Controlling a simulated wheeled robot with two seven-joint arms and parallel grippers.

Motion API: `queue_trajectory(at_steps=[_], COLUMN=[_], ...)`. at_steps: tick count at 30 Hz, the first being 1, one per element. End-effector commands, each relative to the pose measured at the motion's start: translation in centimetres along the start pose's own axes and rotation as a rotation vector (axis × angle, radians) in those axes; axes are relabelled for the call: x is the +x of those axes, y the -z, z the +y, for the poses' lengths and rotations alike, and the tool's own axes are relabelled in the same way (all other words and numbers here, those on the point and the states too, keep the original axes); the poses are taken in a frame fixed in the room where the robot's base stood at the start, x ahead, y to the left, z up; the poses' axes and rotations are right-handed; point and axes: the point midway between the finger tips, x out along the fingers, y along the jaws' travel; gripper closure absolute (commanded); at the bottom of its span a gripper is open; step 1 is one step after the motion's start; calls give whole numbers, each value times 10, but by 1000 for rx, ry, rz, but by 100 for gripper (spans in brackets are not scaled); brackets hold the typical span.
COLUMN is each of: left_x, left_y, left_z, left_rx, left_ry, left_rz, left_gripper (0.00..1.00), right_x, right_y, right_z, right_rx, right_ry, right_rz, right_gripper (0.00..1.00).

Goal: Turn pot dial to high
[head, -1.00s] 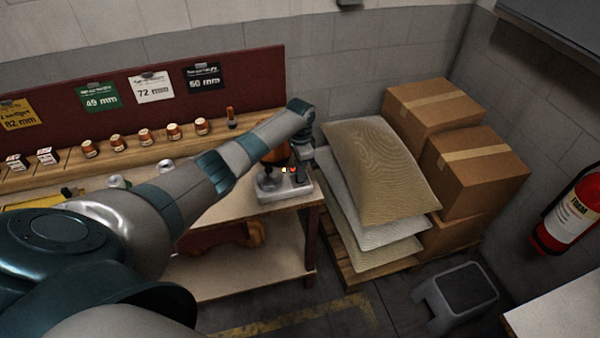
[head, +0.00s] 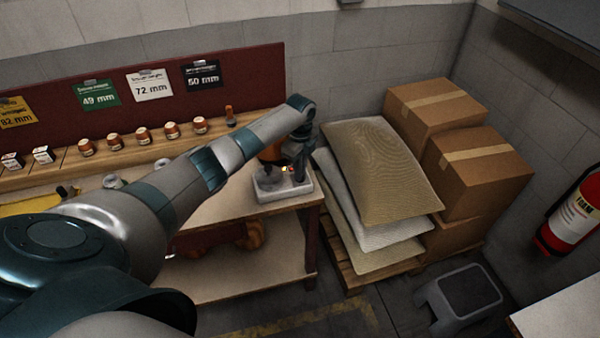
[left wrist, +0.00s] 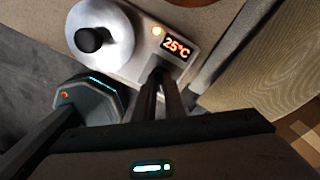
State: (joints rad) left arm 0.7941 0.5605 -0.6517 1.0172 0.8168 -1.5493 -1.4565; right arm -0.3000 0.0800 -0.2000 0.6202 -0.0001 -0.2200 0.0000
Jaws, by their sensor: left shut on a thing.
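The pot unit has a grey base (head: 268,193) at the right end of the workbench. In the left wrist view it shows a silver lid (left wrist: 115,25) with a black knob (left wrist: 90,40). My left gripper (left wrist: 161,72) is at the front edge of the base, below the display. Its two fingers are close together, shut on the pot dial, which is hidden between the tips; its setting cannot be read. My right gripper is not in view.
A shelf (head: 60,180) with several small jars runs along the back of the bench. Stacked sacks (head: 385,165) and cardboard boxes (head: 475,175) stand close on the right. A grey step stool (head: 458,298) and a fire extinguisher (head: 572,212) are farther right.

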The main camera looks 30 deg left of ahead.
Motion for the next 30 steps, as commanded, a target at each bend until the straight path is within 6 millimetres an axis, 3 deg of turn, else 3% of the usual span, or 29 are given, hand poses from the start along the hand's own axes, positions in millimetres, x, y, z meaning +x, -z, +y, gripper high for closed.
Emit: queue_trajectory(at_steps=[18,30], left_x=[-2,-2], left_y=[-1,0], left_z=[-2,-2], left_rx=[538,674], left_ry=[6,5], left_rz=[-2,-1], left_gripper=[100,100], right_x=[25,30], right_y=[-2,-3], right_z=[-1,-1], right_rx=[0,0], right_ry=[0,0], right_rz=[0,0], right_gripper=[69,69])
